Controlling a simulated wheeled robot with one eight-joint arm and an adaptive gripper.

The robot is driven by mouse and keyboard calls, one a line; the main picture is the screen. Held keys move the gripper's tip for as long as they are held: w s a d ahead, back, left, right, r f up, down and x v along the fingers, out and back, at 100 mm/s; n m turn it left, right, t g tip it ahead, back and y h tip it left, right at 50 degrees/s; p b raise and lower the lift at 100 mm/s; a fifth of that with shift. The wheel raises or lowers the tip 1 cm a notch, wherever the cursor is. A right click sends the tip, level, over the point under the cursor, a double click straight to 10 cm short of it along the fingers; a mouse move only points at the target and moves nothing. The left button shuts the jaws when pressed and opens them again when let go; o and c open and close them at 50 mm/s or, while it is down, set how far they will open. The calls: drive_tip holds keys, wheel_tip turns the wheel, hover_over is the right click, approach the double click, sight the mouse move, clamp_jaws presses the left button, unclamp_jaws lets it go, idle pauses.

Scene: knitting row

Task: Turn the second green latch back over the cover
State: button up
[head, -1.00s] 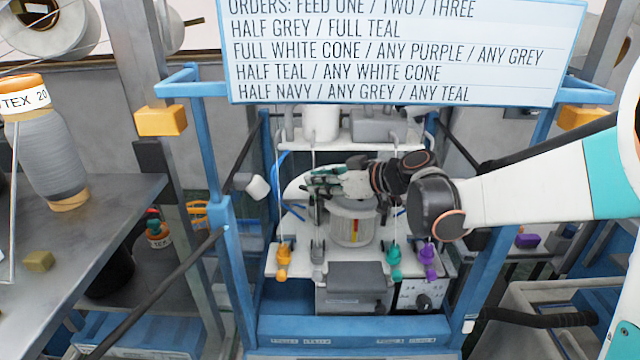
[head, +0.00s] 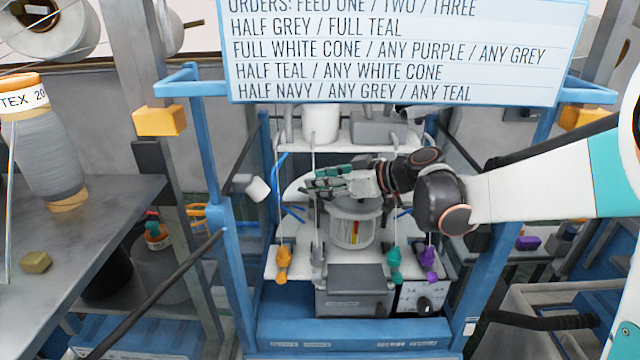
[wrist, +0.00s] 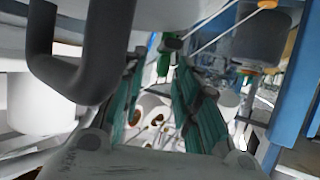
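My gripper (head: 322,181) is above the left side of the round knitting head in the head view, pointing left. In the wrist view its two teal-padded fingers (wrist: 163,62) stand apart with a gap between them. A small green piece (wrist: 171,42), which looks like a latch, shows at the far end of that gap; I cannot tell whether a finger touches it. The round grey cover (head: 352,210) sits on the drum below my wrist in the head view. My gripper hides part of its back and left, and no green latch shows clearly there.
A thick dark curved bar (wrist: 100,60) is close at the left in the wrist view. Orange (head: 283,258), teal (head: 394,258) and purple (head: 429,258) feeders stand at the platform's front. Blue frame posts (head: 232,265) flank the machine. A grey box (head: 356,285) sits in front.

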drive_tip(key=v, duration=1.1)
drive_tip(key=shift+s+d, duration=0.1)
drive_tip(key=shift+d, duration=0.05)
